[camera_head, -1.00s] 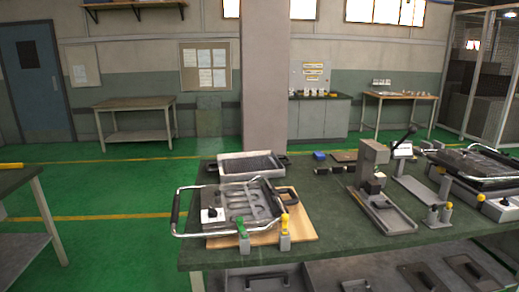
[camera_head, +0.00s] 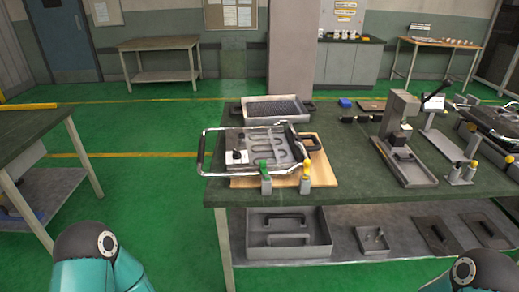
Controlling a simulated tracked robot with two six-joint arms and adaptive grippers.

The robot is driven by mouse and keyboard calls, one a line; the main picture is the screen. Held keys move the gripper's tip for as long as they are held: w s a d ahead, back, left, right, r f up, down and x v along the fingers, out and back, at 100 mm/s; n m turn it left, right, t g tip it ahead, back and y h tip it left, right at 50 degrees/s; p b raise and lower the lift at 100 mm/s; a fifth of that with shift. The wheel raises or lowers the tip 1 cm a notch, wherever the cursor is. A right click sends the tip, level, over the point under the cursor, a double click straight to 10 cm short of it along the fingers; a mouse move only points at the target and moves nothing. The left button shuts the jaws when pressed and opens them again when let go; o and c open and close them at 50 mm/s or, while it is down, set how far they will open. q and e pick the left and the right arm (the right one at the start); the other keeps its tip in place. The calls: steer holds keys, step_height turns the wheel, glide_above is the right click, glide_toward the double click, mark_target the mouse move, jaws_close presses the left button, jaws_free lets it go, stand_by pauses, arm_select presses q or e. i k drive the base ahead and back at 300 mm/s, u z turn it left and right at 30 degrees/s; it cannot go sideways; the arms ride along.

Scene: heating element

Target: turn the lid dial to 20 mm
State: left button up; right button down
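The heating element device (camera_head: 268,150) is a flat metal plate with a winding element and looped side handles. It lies on a light wooden board (camera_head: 325,174) near the left end of the green-topped table. A dial with a black knob on a white plate (camera_head: 237,157) sits at its left front; its setting is too small to read. A green-handled tool (camera_head: 265,176) and a yellow-handled tool (camera_head: 306,177) stand at its front edge. Teal parts of my two arms show at the bottom left and bottom right. Neither gripper is in view.
A grey tray (camera_head: 297,107) stands behind the device. A press-like stand (camera_head: 400,135) and a second device at the far right occupy the green table (camera_head: 350,198). A shelf below holds a bin (camera_head: 257,237) and lids. Another table (camera_head: 30,135) stands left, with green floor between.

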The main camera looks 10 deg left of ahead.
mark_target(236, 155)
steer(key=k, duration=1.25)
steer(key=u, duration=0.45)
steer(key=i, duration=2.35)
steer(key=z, duration=0.6)
steer(key=k, duration=0.7)
steer(key=z, duration=0.25)
